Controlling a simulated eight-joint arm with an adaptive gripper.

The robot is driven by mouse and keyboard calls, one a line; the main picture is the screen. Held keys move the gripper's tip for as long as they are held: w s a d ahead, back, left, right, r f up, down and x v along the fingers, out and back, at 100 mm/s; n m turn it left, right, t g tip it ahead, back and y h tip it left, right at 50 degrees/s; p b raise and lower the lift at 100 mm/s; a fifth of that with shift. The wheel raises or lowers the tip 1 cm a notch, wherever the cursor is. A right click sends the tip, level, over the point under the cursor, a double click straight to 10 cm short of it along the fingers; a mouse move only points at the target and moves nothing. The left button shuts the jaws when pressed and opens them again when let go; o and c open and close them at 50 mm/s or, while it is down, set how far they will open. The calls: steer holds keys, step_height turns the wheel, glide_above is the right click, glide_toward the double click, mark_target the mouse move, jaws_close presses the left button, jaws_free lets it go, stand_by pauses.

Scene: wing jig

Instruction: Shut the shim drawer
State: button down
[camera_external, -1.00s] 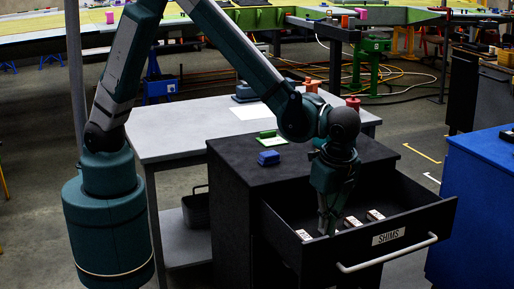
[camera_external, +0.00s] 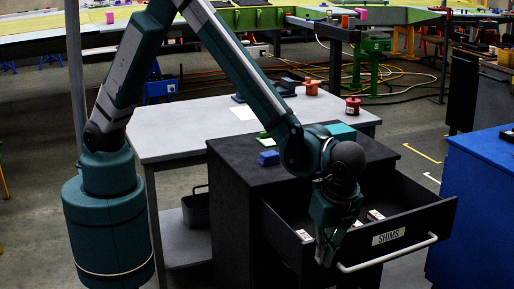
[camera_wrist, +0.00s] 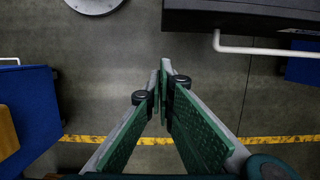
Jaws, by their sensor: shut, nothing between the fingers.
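The shim drawer (camera_external: 418,228) is pulled out of the black cabinet (camera_external: 235,180). Its front has a SHIMS label and a pale bar handle (camera_external: 385,254); the handle also shows at the upper right of the wrist view (camera_wrist: 262,49). My gripper (camera_external: 325,260) points down by the left end of the drawer front, partly covering it. In the wrist view its closed fingertips (camera_wrist: 164,66) are empty, over bare floor, apart from the handle. Small white-labelled boxes (camera_external: 375,215) lie in the drawer, partly hidden by my gripper.
A blue block (camera_external: 268,158) and a green item lie on the cabinet top. A grey table (camera_external: 180,130) stands behind, with a red pot (camera_external: 353,106) on it. A blue cabinet (camera_external: 480,200) stands at the right. Floor in front of the drawer is clear.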

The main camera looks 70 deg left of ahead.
mark_target(308, 270)
steer(key=shift+a+f+b, duration=0.45)
steer(key=shift+a+f, duration=0.6)
steer(key=shift+f, duration=0.5)
steer(key=shift+a+f+b, duration=0.4)
steer(key=shift+a+f, duration=0.65)
steer(key=shift+f, duration=0.55)
steer(key=shift+a+f+b, duration=0.45)
steer(key=shift+a+f, duration=0.6)
steer(key=shift+f, duration=0.5)
steer(key=shift+a, duration=0.15)
steer(key=a+b, duration=0.3)
steer(key=a, duration=3.1)
steer(key=shift+a, duration=0.4)
steer(key=shift+s+a, duration=0.1)
steer(key=shift+a, duration=0.05)
